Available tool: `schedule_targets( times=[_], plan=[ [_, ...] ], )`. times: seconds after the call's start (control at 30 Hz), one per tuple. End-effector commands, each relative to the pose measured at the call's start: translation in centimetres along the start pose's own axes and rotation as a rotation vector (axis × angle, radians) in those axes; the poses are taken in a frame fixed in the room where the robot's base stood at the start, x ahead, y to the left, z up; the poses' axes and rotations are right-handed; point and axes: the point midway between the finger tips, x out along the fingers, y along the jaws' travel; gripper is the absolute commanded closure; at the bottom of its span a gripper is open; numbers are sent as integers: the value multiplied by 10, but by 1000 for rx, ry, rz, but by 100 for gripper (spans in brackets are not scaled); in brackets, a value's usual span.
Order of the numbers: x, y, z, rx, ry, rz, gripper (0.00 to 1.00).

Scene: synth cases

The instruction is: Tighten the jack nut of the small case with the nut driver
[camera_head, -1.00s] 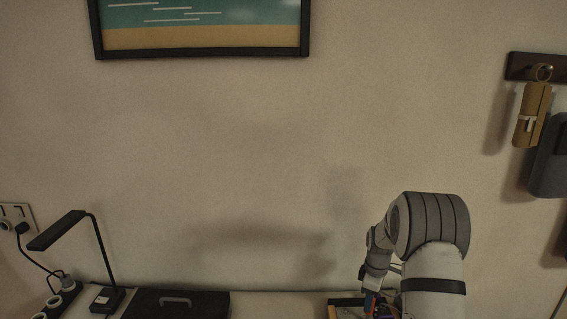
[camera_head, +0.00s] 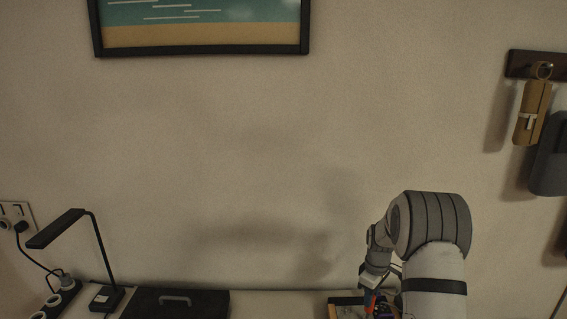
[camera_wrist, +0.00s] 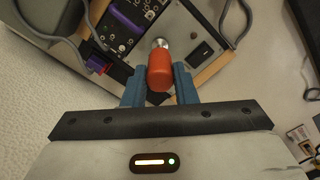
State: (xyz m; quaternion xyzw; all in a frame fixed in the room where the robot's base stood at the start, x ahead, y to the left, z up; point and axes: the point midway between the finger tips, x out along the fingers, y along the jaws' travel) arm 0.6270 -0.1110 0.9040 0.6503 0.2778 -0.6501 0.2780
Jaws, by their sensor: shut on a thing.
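In the wrist view my gripper (camera_wrist: 160,92) has its two blue fingers shut on the orange-red handle of the nut driver (camera_wrist: 159,70). The driver's silver metal end points away from me, at the panel of the small case (camera_wrist: 185,22). I cannot tell whether it sits on a jack nut, as the driver covers that spot. In the head view my gripper (camera_head: 369,297) is small and low at the right, over the case's edge (camera_head: 345,300).
A purple plug (camera_wrist: 97,63) with a grey cable is at the case's left edge. In the head view a black desk lamp (camera_head: 105,296), a dark box (camera_head: 175,303) and a power strip (camera_head: 58,299) stand at the left. The table between box and case is clear.

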Motion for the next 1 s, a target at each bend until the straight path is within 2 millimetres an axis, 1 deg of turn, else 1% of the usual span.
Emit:
schedule_targets(
  times=[0.3, 0.6, 0.87, 0.93, 1.0],
  plan=[
    [0, 0, 0, 25, 0, 1, 100],
    [0, 0, 0, 252, 0, 1, 100],
    [0, 0, 0, 267, 0, 1, 100],
    [0, 0, 0, 295, 0, 1, 100],
    [0, 0, 0, 359, 1, 1, 100]
  ],
)
